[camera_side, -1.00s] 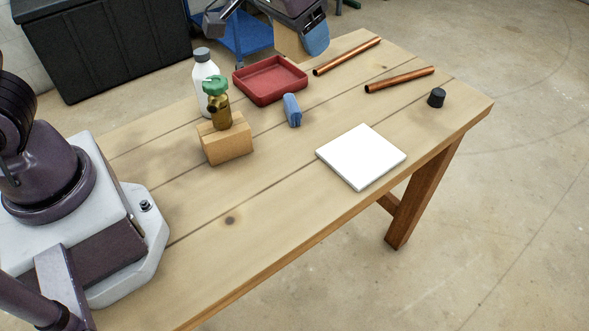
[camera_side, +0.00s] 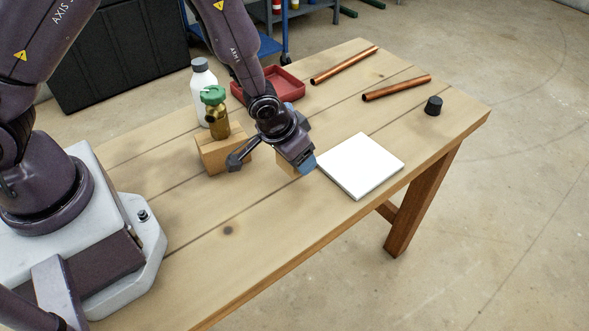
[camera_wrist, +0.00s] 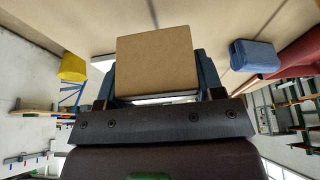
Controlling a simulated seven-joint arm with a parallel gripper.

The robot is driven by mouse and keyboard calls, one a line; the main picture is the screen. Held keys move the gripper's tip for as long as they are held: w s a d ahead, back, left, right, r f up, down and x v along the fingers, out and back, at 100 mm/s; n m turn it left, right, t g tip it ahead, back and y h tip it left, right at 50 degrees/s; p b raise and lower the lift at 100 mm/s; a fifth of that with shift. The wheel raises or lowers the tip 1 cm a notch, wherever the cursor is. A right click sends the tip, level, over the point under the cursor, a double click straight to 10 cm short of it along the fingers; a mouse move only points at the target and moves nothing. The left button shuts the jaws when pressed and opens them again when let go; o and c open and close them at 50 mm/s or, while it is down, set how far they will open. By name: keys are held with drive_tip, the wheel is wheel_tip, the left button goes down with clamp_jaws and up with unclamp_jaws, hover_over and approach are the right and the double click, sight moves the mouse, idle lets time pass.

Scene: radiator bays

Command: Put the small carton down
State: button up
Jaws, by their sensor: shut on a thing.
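The small carton (camera_wrist: 157,62) is a plain brown box, held between the two blue fingers of my gripper (camera_wrist: 155,80) in the wrist view. In the side view my gripper (camera_side: 297,163) is low over the middle of the table, just left of the white square plate (camera_side: 361,166). Only a sliver of the carton (camera_side: 286,164) shows there, behind a finger. I cannot tell whether its underside touches the table.
A red tray (camera_side: 297,92), two copper pipes (camera_side: 397,88) and a black cap (camera_side: 433,106) lie farther back. The front tabletop is clear.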

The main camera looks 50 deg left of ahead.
drive_tip(key=shift+f, duration=2)
drive_tip(key=shift+f, duration=0.1)
drive_tip(key=o, duration=0.9)
drive_tip(key=shift+o, duration=0.2)
drive_tip(key=w+a+v, duration=0.1)
drive_tip(key=a+v, duration=0.1)
drive_tip(key=v, duration=1.2)
drive_tip(key=a+v, duration=0.2)
drive_tip(key=v, duration=1.2)
drive_tip(key=s+a+r+t, duration=0.1)
drive_tip(key=s+a+r, duration=0.2)
drive_tip(key=s+r, duration=0.5)
drive_tip(key=shift+s+r, duration=0.15)
drive_tip(key=shift+s, duration=0.9)
